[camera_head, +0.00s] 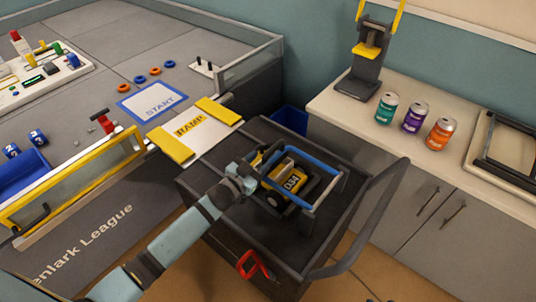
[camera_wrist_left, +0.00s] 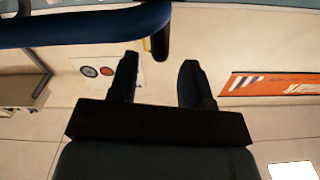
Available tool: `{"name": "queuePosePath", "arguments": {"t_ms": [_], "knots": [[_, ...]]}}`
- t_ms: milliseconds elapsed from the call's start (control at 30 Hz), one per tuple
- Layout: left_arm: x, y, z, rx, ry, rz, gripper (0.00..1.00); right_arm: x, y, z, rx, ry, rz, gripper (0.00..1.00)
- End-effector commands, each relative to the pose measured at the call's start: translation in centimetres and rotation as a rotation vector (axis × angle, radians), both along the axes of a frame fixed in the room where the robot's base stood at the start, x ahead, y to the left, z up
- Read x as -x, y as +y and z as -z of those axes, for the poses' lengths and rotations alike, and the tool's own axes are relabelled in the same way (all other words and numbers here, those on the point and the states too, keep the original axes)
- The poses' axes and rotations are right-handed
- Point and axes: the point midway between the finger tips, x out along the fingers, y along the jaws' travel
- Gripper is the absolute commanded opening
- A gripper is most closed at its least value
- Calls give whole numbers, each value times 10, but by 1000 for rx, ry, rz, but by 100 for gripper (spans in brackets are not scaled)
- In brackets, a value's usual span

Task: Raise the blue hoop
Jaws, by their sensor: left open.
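The blue hoop (camera_head: 318,164) is a blue bar on a grey frame over a small black and yellow robot (camera_head: 293,180) marked 034, on top of a dark cart (camera_head: 232,150). My left gripper (camera_head: 262,160) is at the hoop's left end, beside the small robot. In the left wrist view, the blue bar (camera_wrist_left: 85,27) crosses the upper left, and my left gripper (camera_wrist_left: 158,72) is open with nothing seen between its fingers. The bar's end lies just beyond the fingertips; I cannot tell whether they touch. My right gripper is not in view.
A ramp (camera_head: 193,127) joins the cart to the walled game field (camera_head: 110,70) at left. The cart's curved handle (camera_head: 375,225) rises at right. A counter (camera_head: 340,105) holds three cans (camera_head: 413,117) and a grey and yellow device (camera_head: 370,50). A red clip (camera_head: 252,265) hangs at the cart's front.

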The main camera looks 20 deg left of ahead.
Motion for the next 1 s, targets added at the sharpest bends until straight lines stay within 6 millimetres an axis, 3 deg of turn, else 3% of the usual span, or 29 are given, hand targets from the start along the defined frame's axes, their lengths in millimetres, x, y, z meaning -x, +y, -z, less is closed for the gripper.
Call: {"name": "queuePosePath", "arguments": {"t_ms": [100, 300, 667, 867, 1000], "knots": [[-21, -7, 0, -1, -1, -1, 44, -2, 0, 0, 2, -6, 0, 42], [-40, -14, 0, 1, 0, 0, 44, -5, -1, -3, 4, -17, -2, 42], [-43, -16, 1, -1, 2, 0, 44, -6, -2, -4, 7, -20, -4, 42], [-43, -15, 0, 0, 1, -1, 0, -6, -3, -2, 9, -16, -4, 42], [-44, -15, 0, -1, 0, -1, 0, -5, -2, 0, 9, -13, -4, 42]]}}
